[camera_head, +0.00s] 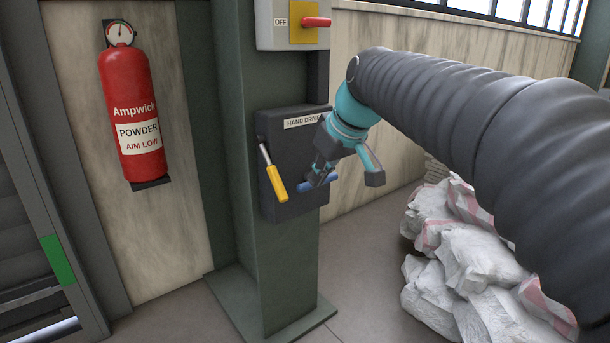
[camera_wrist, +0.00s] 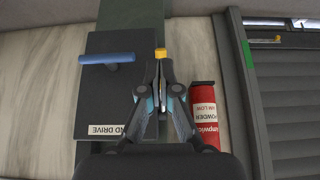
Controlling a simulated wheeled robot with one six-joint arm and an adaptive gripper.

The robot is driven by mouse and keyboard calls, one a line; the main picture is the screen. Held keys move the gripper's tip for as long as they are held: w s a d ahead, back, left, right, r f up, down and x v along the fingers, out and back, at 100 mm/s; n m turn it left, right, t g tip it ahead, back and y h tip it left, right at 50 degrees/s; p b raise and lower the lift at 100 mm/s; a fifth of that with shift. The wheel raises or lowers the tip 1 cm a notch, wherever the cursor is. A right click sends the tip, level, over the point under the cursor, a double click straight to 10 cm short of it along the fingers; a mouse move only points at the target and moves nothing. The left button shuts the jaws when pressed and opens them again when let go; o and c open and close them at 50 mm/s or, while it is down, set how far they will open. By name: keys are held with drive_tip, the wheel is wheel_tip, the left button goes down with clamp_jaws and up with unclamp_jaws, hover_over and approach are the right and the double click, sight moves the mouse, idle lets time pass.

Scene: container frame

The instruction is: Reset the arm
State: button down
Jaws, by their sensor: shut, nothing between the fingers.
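My arm reaches in from the right in the head view, and my gripper (camera_head: 340,155) is in front of the dark hand drive box (camera_head: 283,208). In the wrist view my gripper (camera_wrist: 160,74) is shut and empty. A blue handle (camera_head: 319,181) sticks out from the box, partly behind my gripper; in the wrist view this blue handle (camera_wrist: 106,59) is left of the fingers. A yellow handle (camera_head: 277,184) on a metal shaft hangs at the box's left side. Its yellow end (camera_wrist: 160,54) shows just beyond my fingertips in the wrist view; contact cannot be told.
The box is on a green post (camera_head: 287,262). Above it is a grey switch box (camera_head: 276,40) with a red lever and an OFF label. A red extinguisher (camera_head: 134,100) hangs at the left. White sacks (camera_head: 452,265) lie beneath my arm. Floor between post and sacks is clear.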

drive_tip(key=shift+s+d+r, duration=0.25)
drive_tip(key=shift+s+d, duration=0.05)
drive_tip(key=shift+s, duration=0.15)
drive_tip(key=s+d+f+m+h+p, duration=0.1)
drive_tip(key=s+d+f+m+h, duration=0.1)
drive_tip(key=s+d+f+m, duration=0.5)
drive_tip(key=s+d+f+h+p, duration=0.1)
drive_tip(key=s+d+f+p, duration=0.1)
drive_tip(key=s, duration=0.6)
drive_tip(key=s+d+f+h+p, duration=0.1)
drive_tip(key=s+d+f+p, duration=0.1)
drive_tip(key=s, duration=0.7)
drive_tip(key=shift+d+f+m+t+p, duration=0.35)
drive_tip(key=shift+d+p, duration=0.4)
drive_tip(key=shift+d, duration=0.6)
